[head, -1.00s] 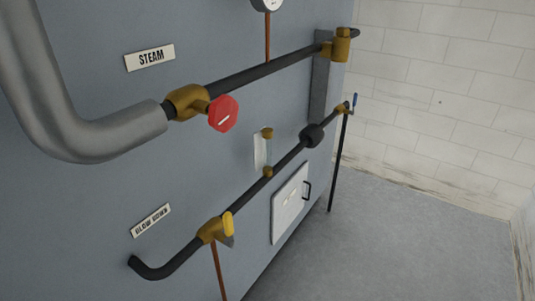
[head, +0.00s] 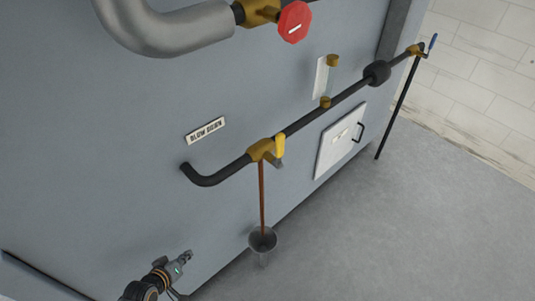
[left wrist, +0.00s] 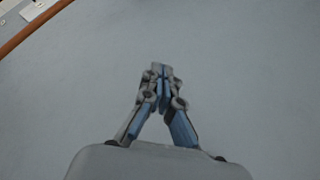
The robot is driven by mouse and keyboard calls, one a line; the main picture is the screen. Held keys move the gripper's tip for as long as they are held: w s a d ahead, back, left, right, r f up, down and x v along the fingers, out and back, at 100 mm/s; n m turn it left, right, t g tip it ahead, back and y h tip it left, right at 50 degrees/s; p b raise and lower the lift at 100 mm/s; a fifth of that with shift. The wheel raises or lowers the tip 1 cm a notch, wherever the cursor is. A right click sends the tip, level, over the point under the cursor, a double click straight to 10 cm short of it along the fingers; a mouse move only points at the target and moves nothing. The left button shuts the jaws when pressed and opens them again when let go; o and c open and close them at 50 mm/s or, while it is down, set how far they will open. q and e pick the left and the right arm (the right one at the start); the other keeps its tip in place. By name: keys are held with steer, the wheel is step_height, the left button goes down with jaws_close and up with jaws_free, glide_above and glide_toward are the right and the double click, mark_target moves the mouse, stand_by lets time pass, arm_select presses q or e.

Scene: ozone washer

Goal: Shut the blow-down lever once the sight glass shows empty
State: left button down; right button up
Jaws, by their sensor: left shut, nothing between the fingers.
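The blow-down lever (head: 280,146) is a yellow handle on a brass valve (head: 262,151) in the black lower pipe, beneath the BLOW DOWN label (head: 206,130). The sight glass (head: 321,78) is a pale upright strip between two brass fittings on the grey-blue panel; its level is too small to read. My left gripper (head: 187,255) is low at the left in the head view, apart from the lever and below it. In the left wrist view its fingers (left wrist: 161,70) are closed together with nothing between them. My right gripper is out of view.
A copper drain pipe (head: 262,200) drops from the valve into a grey funnel (head: 263,240). A red steam valve knob (head: 294,22) is above. A white hatch (head: 340,142) with a black handle is to the right. The grey floor (head: 430,210) at right is clear.

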arm_select(q)
steer(key=w+d+r+n+t+h, duration=0.1)
steer(key=w+d+r+h, duration=0.15)
steer(key=r, duration=0.55)
steer(key=w+d+r+n+t+h, duration=0.1)
steer(key=w+d+r+t, duration=0.15)
steer(key=r, duration=0.55)
steer(key=s+d+r+n+h+b, duration=0.1)
steer(key=d+r, duration=0.4)
steer(key=r, duration=0.5)
steer(key=s+d+r+n+h, duration=0.1)
steer(key=s+d+r+h, duration=0.2)
steer(key=r, duration=0.8)
steer(key=d+h, duration=0.2)
steer(key=h, duration=0.1)
steer(key=shift+d+r+n+b, duration=0.2)
steer(key=shift+n+b, duration=0.1)
steer(key=shift+b, duration=0.05)
steer(key=shift+w+y, duration=0.15)
steer(key=shift+y, duration=0.1)
steer(key=p, duration=0.4)
glide_toward(276, 147)
steer(key=x, duration=0.6)
steer(key=shift+d, duration=0.1)
steer(key=shift+w+d, duration=0.3)
steer(key=shift+w, duration=0.05)
